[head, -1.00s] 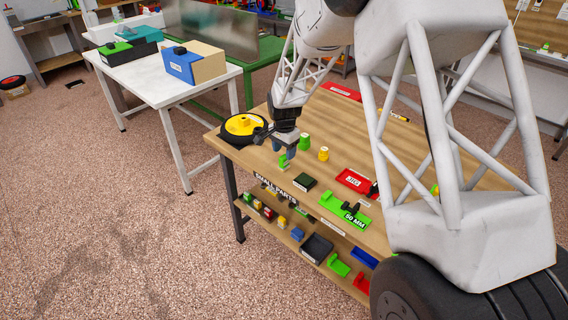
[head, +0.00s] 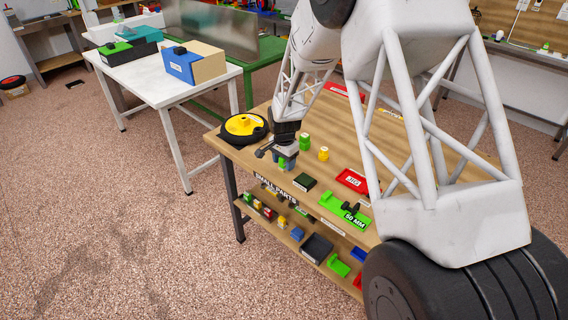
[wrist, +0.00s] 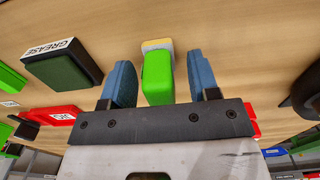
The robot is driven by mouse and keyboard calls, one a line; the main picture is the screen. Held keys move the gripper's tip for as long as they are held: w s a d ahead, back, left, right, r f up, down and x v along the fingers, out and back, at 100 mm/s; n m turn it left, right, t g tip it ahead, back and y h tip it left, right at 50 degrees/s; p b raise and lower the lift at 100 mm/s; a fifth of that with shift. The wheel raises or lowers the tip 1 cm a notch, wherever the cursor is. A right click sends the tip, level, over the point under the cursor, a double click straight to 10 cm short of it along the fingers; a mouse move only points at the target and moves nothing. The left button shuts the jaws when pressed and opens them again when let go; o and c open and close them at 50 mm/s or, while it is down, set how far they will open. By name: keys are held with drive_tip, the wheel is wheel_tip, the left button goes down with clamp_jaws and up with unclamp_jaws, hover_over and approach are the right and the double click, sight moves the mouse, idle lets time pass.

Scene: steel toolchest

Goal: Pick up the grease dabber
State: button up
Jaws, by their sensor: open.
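The grease dabber appears to be the green block with a pale yellow-tan end (wrist: 158,75) in the wrist view. It stands near the front edge of the wooden bench, and a little of its green (head: 282,163) shows in the head view. My gripper (wrist: 163,72) is open, with one blue finger on each side of the dabber. Gaps show between the dabber and both fingers. In the head view my gripper (head: 285,160) is low over the bench and hides most of the dabber.
A dark box labelled GREASE (wrist: 62,62) lies left of the dabber in the wrist view. Green (head: 304,142) and yellow (head: 323,154) pieces stand close by. A black and yellow wheel (head: 243,127) lies at the bench corner. A red tray (head: 352,180) lies to the right.

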clamp_jaws()
idle(0.3)
drive_tip(key=shift+r, duration=0.15)
drive_tip(key=shift+r, duration=0.5)
wheel_tip(320, 180, up, 2)
drive_tip(key=shift+r, duration=0.1)
drive_tip(key=s+d+r, duration=0.1)
drive_tip(key=s+d, duration=0.2)
drive_tip(key=s, duration=1.2)
drive_tip(key=shift+s+r, duration=0.25)
drive_tip(key=shift+s, duration=0.1)
